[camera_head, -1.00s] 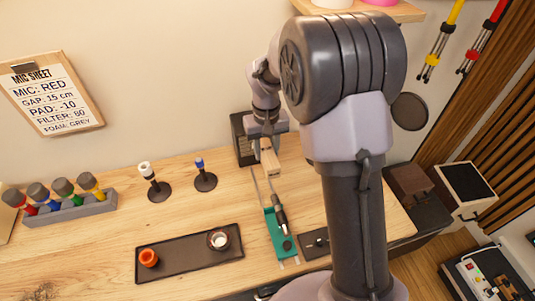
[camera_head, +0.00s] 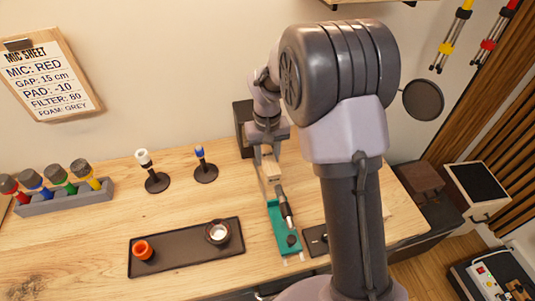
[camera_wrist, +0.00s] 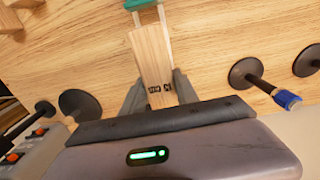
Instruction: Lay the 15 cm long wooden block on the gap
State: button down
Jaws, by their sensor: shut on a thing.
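The wooden block (camera_head: 270,168), marked 15 cm in the wrist view (camera_wrist: 152,60), is gripped near its marked end. My gripper (camera_head: 267,148) is shut on it; its two fingers (camera_wrist: 160,92) flank the block's sides. The block lies along two pale rails (camera_head: 262,183), between the dark box (camera_head: 243,128) at the wall and the teal sled (camera_head: 285,235). The sled carries a dark microphone (camera_head: 285,205) pointing towards the block. The block's far end is close to the sled (camera_wrist: 138,4). I cannot tell whether the block touches the rails.
A mic sheet (camera_head: 48,75) on the wall reads GAP: 15 cm. Two small stands, white-topped (camera_head: 145,160) and blue-topped (camera_head: 201,155), stand left of the gripper. A dark tray (camera_head: 185,250) and a rack of microphones (camera_head: 65,195) are further left. Bare tabletop lies between them.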

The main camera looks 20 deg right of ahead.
jog(key=shift+f+b, duration=2.45)
jog(key=shift+f, duration=1.1)
jog(key=c, duration=0.8)
grip_release()
jog(key=shift+c, duration=0.2)
